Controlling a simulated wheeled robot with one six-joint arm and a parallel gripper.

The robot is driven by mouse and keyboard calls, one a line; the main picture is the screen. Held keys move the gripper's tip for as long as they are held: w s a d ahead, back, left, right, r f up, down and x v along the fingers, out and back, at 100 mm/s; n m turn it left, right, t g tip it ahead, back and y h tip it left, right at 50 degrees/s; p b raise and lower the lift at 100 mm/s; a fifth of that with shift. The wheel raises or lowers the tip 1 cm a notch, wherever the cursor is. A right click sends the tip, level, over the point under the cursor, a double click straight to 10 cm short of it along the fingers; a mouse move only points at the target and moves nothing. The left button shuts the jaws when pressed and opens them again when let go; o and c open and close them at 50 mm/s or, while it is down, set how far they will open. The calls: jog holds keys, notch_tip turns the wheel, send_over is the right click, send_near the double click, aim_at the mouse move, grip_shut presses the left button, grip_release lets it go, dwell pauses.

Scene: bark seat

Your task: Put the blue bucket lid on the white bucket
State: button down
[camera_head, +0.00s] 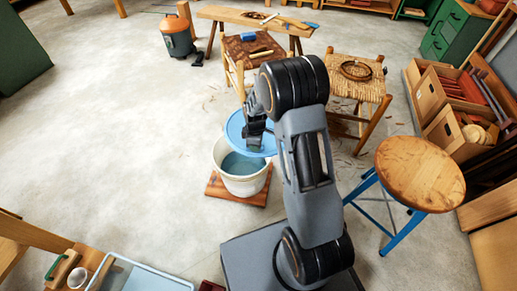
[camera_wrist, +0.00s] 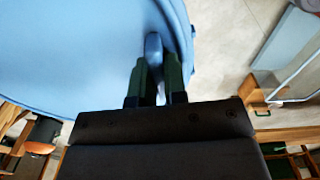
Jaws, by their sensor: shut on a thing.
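The white bucket (camera_head: 244,184) stands open on a reddish-brown wooden board on the floor, with blue liquid or a blue inside showing. The blue bucket lid (camera_head: 237,128) is in my gripper (camera_head: 257,137), above the bucket's far side. From the head view it overlaps the bucket's far rim, and I cannot tell whether it touches. In the wrist view the lid (camera_wrist: 75,50) fills the upper left, and my gripper (camera_wrist: 158,80) is shut on a small blue tab or handle of it. Part of the lid is hidden behind my gripper.
The wooden board (camera_head: 217,189) lies under the bucket. A round stool with blue legs (camera_head: 420,175) stands right of my arm. Woven seats (camera_head: 355,78) and a wooden bench (camera_head: 240,15) stand behind. Open floor (camera_head: 110,130) lies to the left.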

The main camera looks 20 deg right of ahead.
jog(key=f+n, duration=0.1)
jog(key=n, duration=0.1)
jog(key=f+n, duration=0.1)
jog(key=n, duration=0.1)
jog(key=w+d+f+n, duration=0.1)
jog(key=n, duration=0.1)
jog(key=shift+f, duration=0.2)
jog(key=n, duration=0.1)
jog(key=f+n, duration=0.1)
jog(key=n, duration=0.1)
jog(key=shift+w+d+f+n+b, duration=0.2)
jog(key=shift+d+f+n+b, duration=0.1)
jog(key=shift+f+n+b, duration=0.1)
notch_tip(320, 180, down, 7)
jog(key=b, duration=0.5)
jog(key=shift+f+b, duration=0.6)
jog(key=shift+f, duration=0.3)
dwell(0.9)
jog(key=c, duration=0.8)
grip_release()
jog(key=shift+r, duration=0.15)
jog(key=shift+r+p, duration=2.8)
jog(key=shift+r, duration=0.55)
